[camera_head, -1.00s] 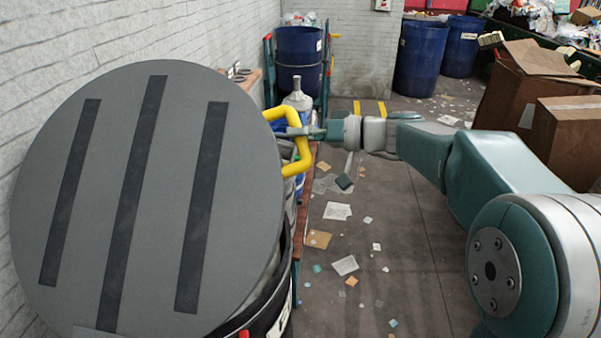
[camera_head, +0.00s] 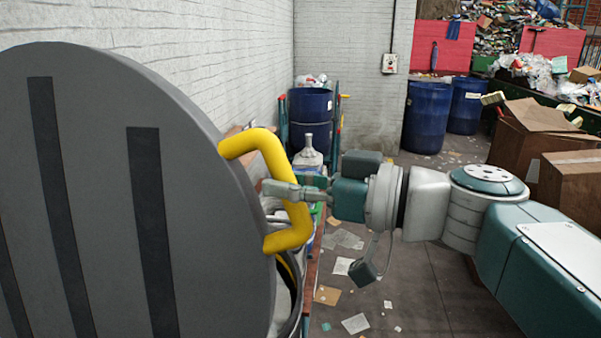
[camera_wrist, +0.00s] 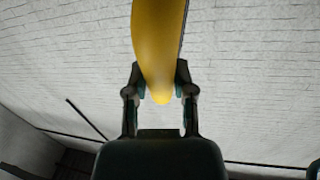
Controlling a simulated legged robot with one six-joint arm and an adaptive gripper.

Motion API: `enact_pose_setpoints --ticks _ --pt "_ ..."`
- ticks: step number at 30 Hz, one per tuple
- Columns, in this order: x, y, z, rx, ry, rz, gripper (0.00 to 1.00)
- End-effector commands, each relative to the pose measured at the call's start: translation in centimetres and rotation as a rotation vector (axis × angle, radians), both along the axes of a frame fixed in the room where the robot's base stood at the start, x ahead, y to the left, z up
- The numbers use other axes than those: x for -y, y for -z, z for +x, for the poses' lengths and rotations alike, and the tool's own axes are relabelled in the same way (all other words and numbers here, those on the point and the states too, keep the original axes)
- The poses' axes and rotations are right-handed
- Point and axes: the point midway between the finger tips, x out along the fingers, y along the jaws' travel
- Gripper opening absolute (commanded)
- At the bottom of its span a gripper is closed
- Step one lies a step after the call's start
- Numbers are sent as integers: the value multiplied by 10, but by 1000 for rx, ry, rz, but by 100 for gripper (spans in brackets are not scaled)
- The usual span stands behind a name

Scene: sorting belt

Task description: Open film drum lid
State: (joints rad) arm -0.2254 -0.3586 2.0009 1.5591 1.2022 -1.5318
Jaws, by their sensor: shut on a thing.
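The film drum lid (camera_head: 100,200) is a large grey disc with dark stripes, tilted steeply up at the left of the head view. Its yellow handle (camera_head: 262,142) sticks out from the right edge. My gripper (camera_head: 285,190) is shut on the handle, coming from the right. In the wrist view the handle (camera_wrist: 158,40) runs between the two fingers of my gripper (camera_wrist: 160,90). Part of the drum rim (camera_head: 290,305) shows below the lid, at its lower right; the lid hides most of the drum.
A white brick wall (camera_head: 220,60) stands behind the lid. Blue barrels (camera_head: 427,115) and a barrel on a rack (camera_head: 310,115) stand at the back. Cardboard boxes (camera_head: 570,190) are at the right. Scraps litter the grey floor (camera_head: 420,290), with open room in the middle.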

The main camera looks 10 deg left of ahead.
Motion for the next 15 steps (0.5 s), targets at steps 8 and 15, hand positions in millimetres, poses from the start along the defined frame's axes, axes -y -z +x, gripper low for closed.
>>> enact_pose_setpoints --ticks 8,15 --pt "4 -2 -67 143 -4 1 0" --pt "6 -1 -105 227 -2 6 0"
